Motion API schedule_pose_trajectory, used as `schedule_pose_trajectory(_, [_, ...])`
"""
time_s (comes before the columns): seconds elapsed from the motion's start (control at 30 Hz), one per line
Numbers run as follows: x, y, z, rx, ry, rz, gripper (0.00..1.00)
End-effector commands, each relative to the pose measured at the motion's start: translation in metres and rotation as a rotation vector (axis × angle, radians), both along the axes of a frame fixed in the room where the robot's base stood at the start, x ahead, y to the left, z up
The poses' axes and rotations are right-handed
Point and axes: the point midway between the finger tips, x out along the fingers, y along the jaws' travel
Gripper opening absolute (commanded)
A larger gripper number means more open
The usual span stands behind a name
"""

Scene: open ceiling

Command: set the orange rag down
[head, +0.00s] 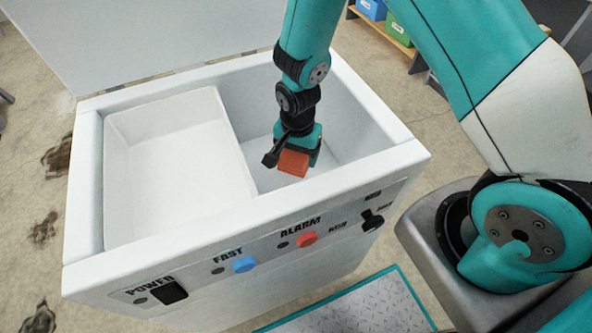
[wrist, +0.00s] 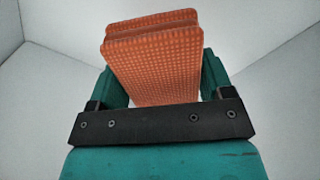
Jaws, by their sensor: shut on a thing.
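The orange rag (head: 293,163) is a small folded block held at the end of my arm in the head view. My gripper (head: 294,157) is shut on it, over the right compartment of a white open-topped chest. In the wrist view the rag (wrist: 155,60) shows a dotted weave and sits between the two teal fingers of my gripper (wrist: 158,85). Pale inner walls surround it there. I cannot tell how far the rag is above the compartment floor.
The white chest (head: 85,190) has its lid (head: 150,35) raised at the back. A white bin (head: 170,125) fills its left side. The front panel carries a blue button (head: 244,265), a red button (head: 307,239) and switches. Shelves with boxes (head: 405,28) stand behind.

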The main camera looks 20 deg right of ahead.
Motion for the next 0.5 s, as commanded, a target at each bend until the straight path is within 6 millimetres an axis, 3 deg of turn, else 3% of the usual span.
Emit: schedule_pose_trajectory(0.5, [0.0, 0.0, -0.06, 0.0, 0.0, 0.001, 0.51])
